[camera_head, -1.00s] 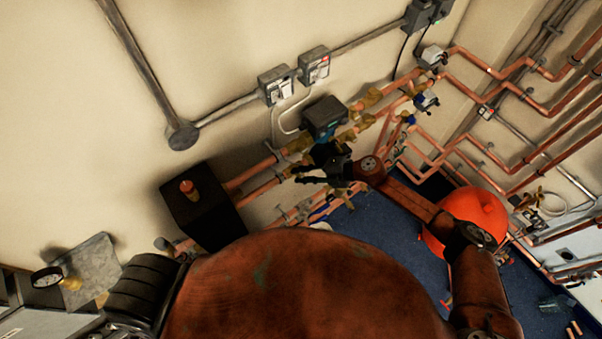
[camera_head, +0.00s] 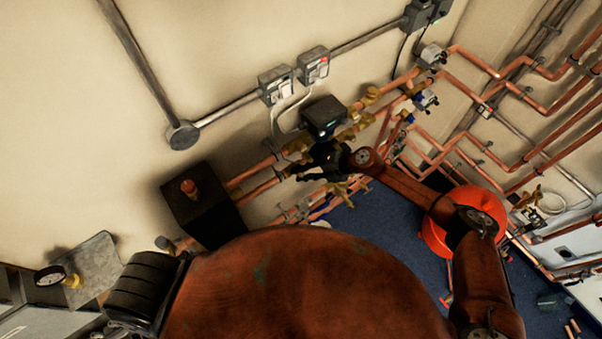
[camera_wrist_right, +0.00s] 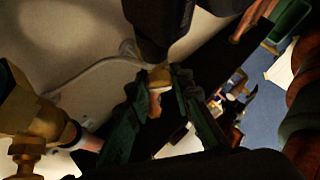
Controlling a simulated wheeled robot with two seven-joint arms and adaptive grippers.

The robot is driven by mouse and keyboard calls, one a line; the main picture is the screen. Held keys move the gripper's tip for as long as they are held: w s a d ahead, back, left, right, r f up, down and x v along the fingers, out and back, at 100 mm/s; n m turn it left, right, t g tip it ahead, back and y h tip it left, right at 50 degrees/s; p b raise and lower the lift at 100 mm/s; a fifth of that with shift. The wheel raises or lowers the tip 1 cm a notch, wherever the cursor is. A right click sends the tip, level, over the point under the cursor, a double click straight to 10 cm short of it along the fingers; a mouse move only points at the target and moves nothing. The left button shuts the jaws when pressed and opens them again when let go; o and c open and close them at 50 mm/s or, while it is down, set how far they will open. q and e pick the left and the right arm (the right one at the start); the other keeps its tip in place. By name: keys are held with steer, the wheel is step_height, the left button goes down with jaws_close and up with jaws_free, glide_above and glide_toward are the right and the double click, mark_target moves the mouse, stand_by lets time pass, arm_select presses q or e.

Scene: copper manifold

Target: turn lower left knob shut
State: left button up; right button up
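My right gripper (camera_head: 318,164) is at the copper pipes just below a dark box-shaped unit (camera_head: 324,117) in the head view. In the right wrist view its two dark green fingers (camera_wrist_right: 158,84) are apart, with a small brass and copper part (camera_wrist_right: 157,80) showing between their tips. I cannot tell whether they touch it. Brass valve fittings (camera_head: 298,146) sit just left of the gripper, and another brass fitting (camera_head: 345,190) is below it. The gripper covers part of the pipes, and I cannot pick out the lower left knob for certain. My left gripper is not in view.
A black box (camera_head: 205,212) sits on the pipes at the left. A large brass fitting (camera_wrist_right: 32,120) is close at the left of the wrist view. Two grey switch boxes (camera_head: 312,66) are on the wall above. An orange-red round object (camera_head: 440,238) stands on the blue floor.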

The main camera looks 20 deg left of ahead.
steer(key=o, duration=0.5)
steer(key=shift+d, duration=0.1)
steer(key=v, duration=1.1)
steer(key=shift+d+r, duration=0.3)
steer(key=shift+f, duration=0.1)
